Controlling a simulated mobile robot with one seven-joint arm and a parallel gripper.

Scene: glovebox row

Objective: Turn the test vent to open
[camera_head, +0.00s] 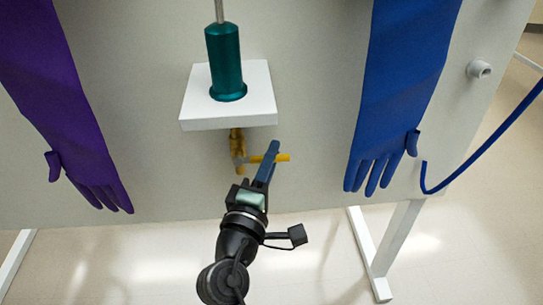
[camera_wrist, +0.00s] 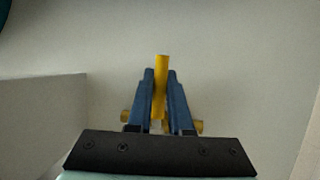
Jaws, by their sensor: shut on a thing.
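The test vent is a small brass valve (camera_head: 237,143) under the white shelf on the grey panel. Its yellow lever (camera_head: 284,157) points to the right in the head view, roughly level. My gripper (camera_head: 272,150) is at the lever, its blue fingers crossing it. In the wrist view the yellow lever (camera_wrist: 162,66) stands between the two fingers of my gripper (camera_wrist: 161,77), which are shut on it. Brass parts (camera_wrist: 198,127) show on both sides, low behind the fingers. The middle of the valve is hidden by the fingers.
A white shelf (camera_head: 196,112) with a teal cylinder (camera_head: 225,65) is just above the valve. A purple glove (camera_head: 65,120) hangs at left and a blue glove (camera_head: 400,90) at right. A grey port (camera_head: 479,70) and a blue hose (camera_head: 480,150) are farther right.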

